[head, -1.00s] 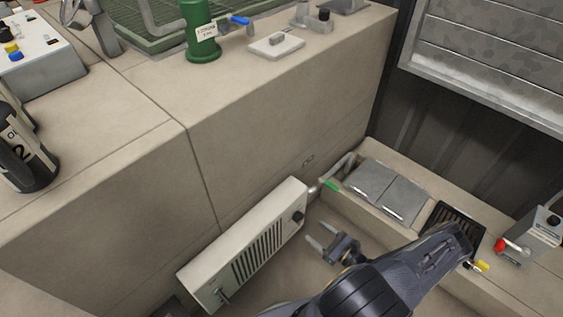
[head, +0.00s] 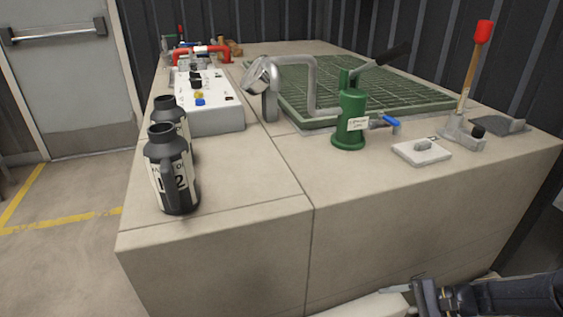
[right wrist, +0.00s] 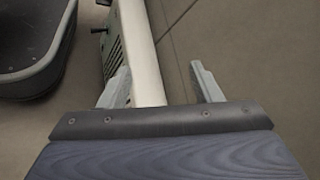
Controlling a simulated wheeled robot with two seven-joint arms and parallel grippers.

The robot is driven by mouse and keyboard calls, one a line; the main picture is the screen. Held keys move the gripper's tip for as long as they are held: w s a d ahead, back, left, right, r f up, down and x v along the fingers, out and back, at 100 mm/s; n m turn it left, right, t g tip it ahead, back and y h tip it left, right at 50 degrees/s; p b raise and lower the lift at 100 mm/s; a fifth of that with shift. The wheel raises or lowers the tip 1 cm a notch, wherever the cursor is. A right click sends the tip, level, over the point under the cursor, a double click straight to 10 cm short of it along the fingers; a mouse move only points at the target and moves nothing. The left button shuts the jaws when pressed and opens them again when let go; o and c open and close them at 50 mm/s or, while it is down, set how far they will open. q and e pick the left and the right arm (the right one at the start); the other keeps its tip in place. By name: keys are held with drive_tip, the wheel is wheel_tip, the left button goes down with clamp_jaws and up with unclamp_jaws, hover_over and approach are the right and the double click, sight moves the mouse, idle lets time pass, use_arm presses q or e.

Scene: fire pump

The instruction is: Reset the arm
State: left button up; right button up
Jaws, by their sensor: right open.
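My right gripper (head: 398,290) is at the lower right of the head view, low in front of the counter's front face, its arm coming in from the right. In the right wrist view its two fingers (right wrist: 165,85) stand apart with nothing between them held. Beyond the fingers is a white vented box (right wrist: 140,45), whose pale top also shows at the bottom of the head view (head: 372,305). My left gripper is not in view.
On the counter (head: 230,225) stand two black bottles (head: 172,175), a white control box (head: 205,105), a green pump (head: 350,120) with a blue-handled valve, a white plate switch (head: 421,151) and a red-topped lever (head: 470,85). A green grating (head: 400,88) lies behind. Floor at left is clear.

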drive_tip(key=s+a+r+n+t+h, duration=0.1)
drive_tip(key=s+a+r+n+h, duration=0.3)
drive_tip(key=s+r+n, duration=0.3)
drive_tip(key=s+a+r+n+t+h, duration=0.1)
drive_tip(key=s+a+r+n+h, duration=0.35)
drive_tip(key=s+r, duration=0.45)
wheel_tip(320, 180, up, 28)
drive_tip(key=p, duration=2.9)
drive_tip(key=shift+w+d+r+y, duration=0.15)
drive_tip(key=shift+d+r+y, duration=0.05)
drive_tip(key=shift+d+y, duration=0.15)
